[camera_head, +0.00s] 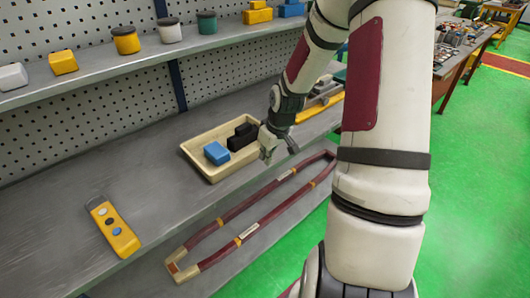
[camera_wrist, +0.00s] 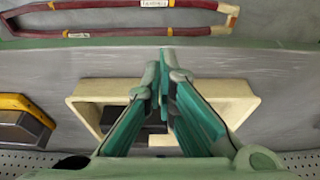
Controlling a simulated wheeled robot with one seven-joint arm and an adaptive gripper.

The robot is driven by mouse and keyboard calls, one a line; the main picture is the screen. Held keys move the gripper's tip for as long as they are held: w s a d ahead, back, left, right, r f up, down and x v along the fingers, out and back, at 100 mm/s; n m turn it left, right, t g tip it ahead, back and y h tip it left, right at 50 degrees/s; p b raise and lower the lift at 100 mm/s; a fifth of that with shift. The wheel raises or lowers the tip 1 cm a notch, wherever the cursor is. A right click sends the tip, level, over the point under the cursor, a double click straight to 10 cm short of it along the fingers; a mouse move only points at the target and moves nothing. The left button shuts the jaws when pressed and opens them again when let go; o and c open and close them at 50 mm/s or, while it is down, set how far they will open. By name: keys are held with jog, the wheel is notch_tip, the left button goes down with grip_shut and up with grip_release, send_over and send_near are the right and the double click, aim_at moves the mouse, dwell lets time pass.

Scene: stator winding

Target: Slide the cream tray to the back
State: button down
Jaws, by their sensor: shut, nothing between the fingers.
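The cream tray (camera_head: 228,172) lies on the grey bench. It holds a blue block (camera_head: 216,153) and black blocks (camera_head: 242,136). My gripper (camera_head: 268,155) is low at the tray's front right side, with its fingers pointing down. Whether it touches the tray is not clear. In the wrist view my gripper (camera_wrist: 166,58) has its teal fingers together at the tips with nothing between them. The cream tray (camera_wrist: 236,98) shows behind the fingers there, partly hidden by them.
A yellow button box (camera_head: 113,228) lies at left. A yellow item (camera_head: 320,106) lies right of the tray, partly behind my arm. A shelf (camera_head: 110,75) and pegboard stand behind.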

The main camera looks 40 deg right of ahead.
aim_at(254, 166)
jog(key=x, duration=0.5)
jog(key=shift+f+b, duration=0.3)
jog(key=w, duration=0.3)
jog(key=shift+w+a+f, duration=0.1)
jog(key=shift+f, duration=0.1)
jog(key=shift+w, duration=0.55)
